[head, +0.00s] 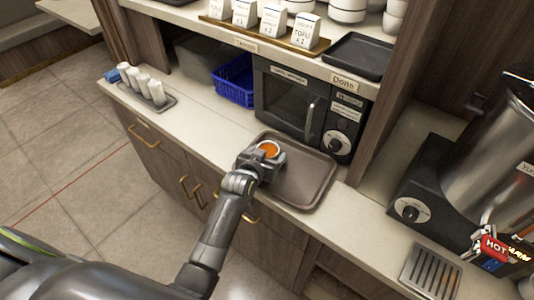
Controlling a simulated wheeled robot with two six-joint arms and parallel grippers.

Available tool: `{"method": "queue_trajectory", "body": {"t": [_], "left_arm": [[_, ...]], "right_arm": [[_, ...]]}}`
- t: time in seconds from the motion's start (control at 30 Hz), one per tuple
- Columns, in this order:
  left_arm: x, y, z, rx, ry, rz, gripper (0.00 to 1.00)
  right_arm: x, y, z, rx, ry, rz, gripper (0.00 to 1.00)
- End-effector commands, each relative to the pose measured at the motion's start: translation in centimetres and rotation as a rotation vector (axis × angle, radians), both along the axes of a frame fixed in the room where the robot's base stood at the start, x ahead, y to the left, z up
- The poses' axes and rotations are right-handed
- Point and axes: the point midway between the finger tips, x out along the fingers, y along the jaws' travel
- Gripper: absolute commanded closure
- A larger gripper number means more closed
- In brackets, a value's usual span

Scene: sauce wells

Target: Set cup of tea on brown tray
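The cup of tea (268,149) shows as a pale rim around orange-brown liquid and looks upright. My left gripper (266,157) is around the cup, and its fingers hide most of the cup's side. It appears shut on the cup. Cup and gripper are over the left part of the brown tray (312,186), which lies on the counter in front of the microwave. Whether the cup's base touches the tray is hidden. My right gripper is not in view.
A black microwave (290,92) stands behind the tray, with a blue basket (233,80) to its left. White rolls on a small tray (162,106) sit at the counter's left end. A steel dispenser (495,150) stands right. The brown tray's right part is clear.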

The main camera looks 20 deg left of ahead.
Motion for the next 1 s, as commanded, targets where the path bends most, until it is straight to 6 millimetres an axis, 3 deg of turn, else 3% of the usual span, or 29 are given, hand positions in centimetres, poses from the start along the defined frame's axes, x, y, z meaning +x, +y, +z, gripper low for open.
{"method": "queue_trajectory", "body": {"t": [0.47, 1.0], "left_arm": [[-0.5, 0.0, 0.4, -0.001, -0.001, 0.0, 0.18], [-7.7, 0.7, 3.3, -0.001, 0.0, 0.002, 0.18]], "right_arm": [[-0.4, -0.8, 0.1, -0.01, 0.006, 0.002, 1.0], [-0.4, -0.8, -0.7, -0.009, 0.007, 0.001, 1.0]]}}
